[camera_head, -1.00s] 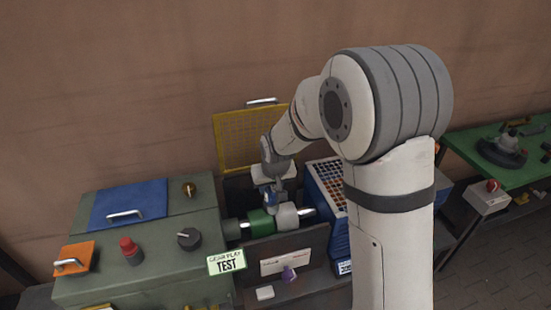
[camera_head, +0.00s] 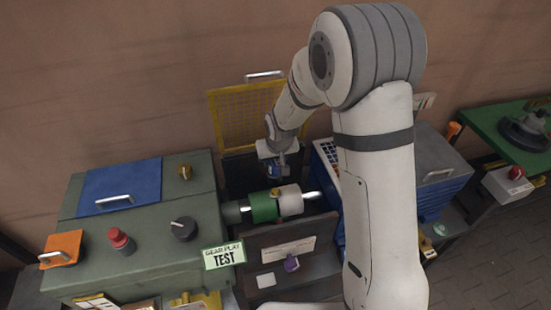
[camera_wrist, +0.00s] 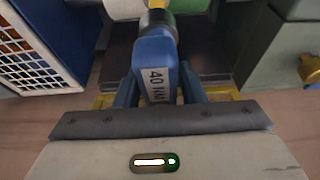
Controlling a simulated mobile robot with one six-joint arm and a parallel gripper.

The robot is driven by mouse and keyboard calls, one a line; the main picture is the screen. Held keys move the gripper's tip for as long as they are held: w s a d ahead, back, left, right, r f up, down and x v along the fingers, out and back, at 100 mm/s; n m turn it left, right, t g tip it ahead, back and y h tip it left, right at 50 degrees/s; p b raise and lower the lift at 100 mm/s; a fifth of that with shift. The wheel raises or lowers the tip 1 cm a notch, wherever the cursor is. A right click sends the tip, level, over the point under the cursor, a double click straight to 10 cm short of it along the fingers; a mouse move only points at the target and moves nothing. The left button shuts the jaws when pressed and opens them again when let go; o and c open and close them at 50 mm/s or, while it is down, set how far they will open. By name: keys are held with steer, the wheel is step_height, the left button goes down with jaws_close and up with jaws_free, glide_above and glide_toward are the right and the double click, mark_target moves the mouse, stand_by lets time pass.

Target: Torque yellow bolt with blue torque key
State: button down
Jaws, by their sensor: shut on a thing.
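My gripper (camera_wrist: 157,88) is shut on the blue torque key (camera_wrist: 154,55), which has a label reading "40 NM". In the head view my gripper (camera_head: 274,170) holds the key just above and behind the shaft with a green drum (camera_head: 264,207) and a white drum (camera_head: 290,200). In the wrist view the key's grey end points at the shaft. A small yellow part (camera_wrist: 157,4), perhaps the yellow bolt, shows at the top edge beyond that end. I cannot tell whether the key touches it. In the head view the bolt is not clear.
A green-grey cabinet (camera_head: 140,248) with a blue lid, knobs and a "GEAR PLAY TEST" sign (camera_head: 224,256) stands left. A raised yellow mesh guard (camera_head: 245,120) is behind the shaft. A blue case with a white grid top (camera_head: 328,160) stands close on the right.

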mark_target(274, 175)
steer(key=shift+s+f+b, duration=0.1)
steer(key=shift+f+b, duration=0.3)
steer(key=shift+b, duration=0.2)
steer(key=shift+s+f+b, duration=0.1)
steer(key=shift+f+b, duration=2.65)
steer(key=shift+f, duration=0.15)
steer(key=shift+f+m+h+b, duration=0.1)
steer(key=shift+m+h+b, duration=0.5)
steer(key=shift+b, duration=1.25)
steer(key=shift+m, duration=0.4)
steer(key=shift+b, duration=0.7)
steer(key=shift+m+b, duration=0.6)
steer(key=shift+b, duration=0.65)
steer(key=shift+m+b, duration=0.4)
steer(key=shift+b, duration=0.1)
